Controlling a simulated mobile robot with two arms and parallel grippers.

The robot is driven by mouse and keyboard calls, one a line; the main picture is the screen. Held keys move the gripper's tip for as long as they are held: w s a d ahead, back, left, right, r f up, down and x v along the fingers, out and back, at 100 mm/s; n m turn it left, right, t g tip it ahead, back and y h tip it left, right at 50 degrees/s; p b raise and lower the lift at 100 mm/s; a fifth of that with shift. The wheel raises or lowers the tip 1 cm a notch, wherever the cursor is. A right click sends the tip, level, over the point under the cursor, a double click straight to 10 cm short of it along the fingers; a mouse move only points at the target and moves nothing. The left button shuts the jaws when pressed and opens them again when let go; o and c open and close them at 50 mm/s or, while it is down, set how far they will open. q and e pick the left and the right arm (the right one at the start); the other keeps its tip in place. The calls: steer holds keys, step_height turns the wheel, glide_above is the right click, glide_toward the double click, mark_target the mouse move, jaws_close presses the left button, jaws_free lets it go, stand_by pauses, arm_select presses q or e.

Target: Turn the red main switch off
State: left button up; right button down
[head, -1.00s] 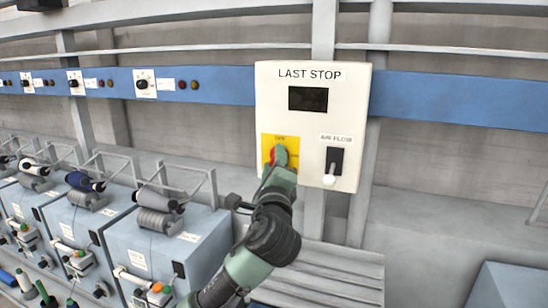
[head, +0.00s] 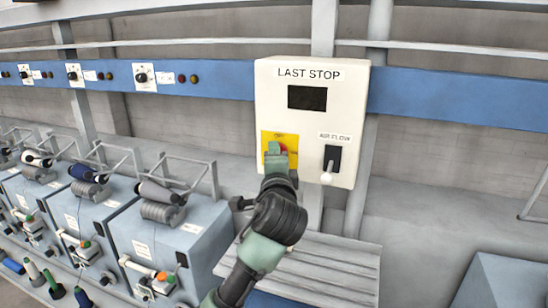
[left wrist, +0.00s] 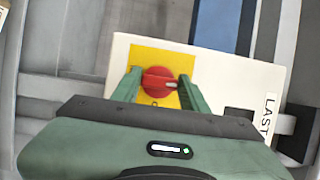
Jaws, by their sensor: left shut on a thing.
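The red main switch (left wrist: 158,80) is a round knob on a yellow plate (left wrist: 186,63) at the lower left of the cream "LAST STOP" panel (head: 348,85). My left gripper (head: 279,150) is at the knob and shut on it. In the left wrist view, the left gripper (left wrist: 158,87) has one green finger on each side of the knob. A pale mark on the knob lies nearly level in that picture, pointing towards the "LAST" lettering. In the head view the fingers hide most of the knob, with a little red showing. My right gripper is in neither view.
A black "AIR FLOW" lever (head: 331,161) with a white tip is close to the right of the knob. A dark display (head: 307,97) is above. Blue-grey spinning units (head: 160,240) stand at left, below a blue rail (head: 228,82).

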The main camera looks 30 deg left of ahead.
arm_select(q)
steer(key=shift+f, duration=0.1)
steer(key=o, duration=1.4)
steer(key=b+v, duration=0.2)
steer(key=v, duration=0.5)
steer(key=shift+s+d, duration=0.2)
steer(key=shift+s, duration=0.15)
